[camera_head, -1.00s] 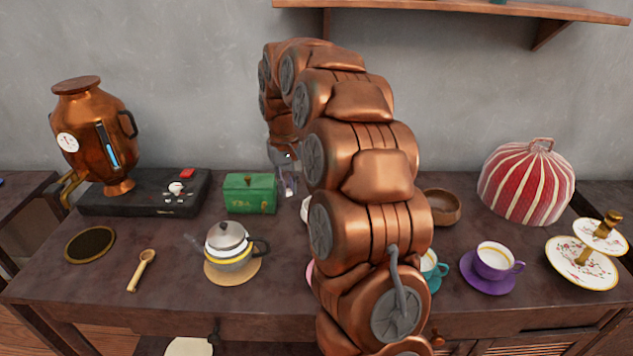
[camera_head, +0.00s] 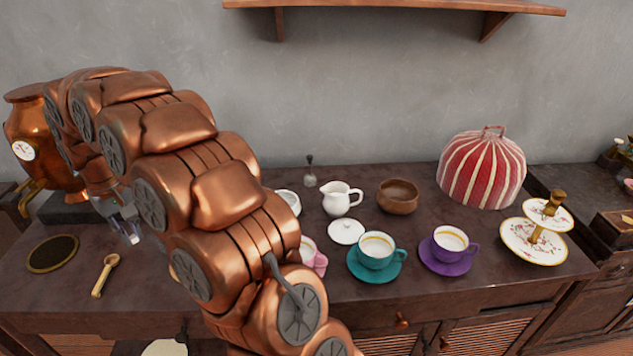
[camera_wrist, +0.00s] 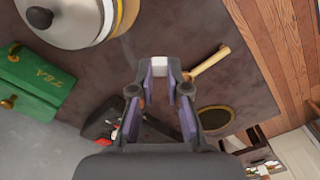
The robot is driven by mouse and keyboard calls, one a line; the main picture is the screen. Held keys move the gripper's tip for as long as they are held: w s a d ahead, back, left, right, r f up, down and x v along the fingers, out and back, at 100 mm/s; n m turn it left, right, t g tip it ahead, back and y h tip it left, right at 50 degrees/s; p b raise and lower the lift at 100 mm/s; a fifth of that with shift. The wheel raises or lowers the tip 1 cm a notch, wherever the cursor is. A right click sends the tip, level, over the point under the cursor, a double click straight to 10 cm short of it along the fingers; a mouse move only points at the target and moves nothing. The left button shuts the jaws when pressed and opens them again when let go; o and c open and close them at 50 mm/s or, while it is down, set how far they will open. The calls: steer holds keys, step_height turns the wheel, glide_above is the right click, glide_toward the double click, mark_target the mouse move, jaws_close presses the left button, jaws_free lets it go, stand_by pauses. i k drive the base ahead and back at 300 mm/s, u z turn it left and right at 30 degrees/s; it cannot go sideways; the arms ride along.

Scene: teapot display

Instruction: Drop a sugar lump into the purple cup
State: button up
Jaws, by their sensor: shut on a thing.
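My gripper (camera_head: 130,232) is at the left of the table, above its surface. In the wrist view its fingertips (camera_wrist: 160,68) are shut on a small white sugar lump (camera_wrist: 160,63). The purple cup (camera_head: 450,240), with a pale inside, stands upright on a purple saucer (camera_head: 440,266) at the right of the table, far to the right of my gripper. A white bowl (camera_head: 289,200) is partly hidden behind my arm; its contents do not show.
A teal cup (camera_head: 376,252) and a pink cup (camera_head: 318,262) stand left of the purple cup. Behind are a white jug (camera_head: 340,198), a wooden bowl (camera_head: 398,197) and a striped cosy (camera_head: 483,172). A tiered stand (camera_head: 535,240) is at right. The teapot (camera_wrist: 75,22) shows in the wrist view.

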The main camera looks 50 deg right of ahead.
mark_target(454, 248)
steer(key=k, duration=0.9)
steer(key=z, duration=0.95)
steer(key=i, duration=0.5)
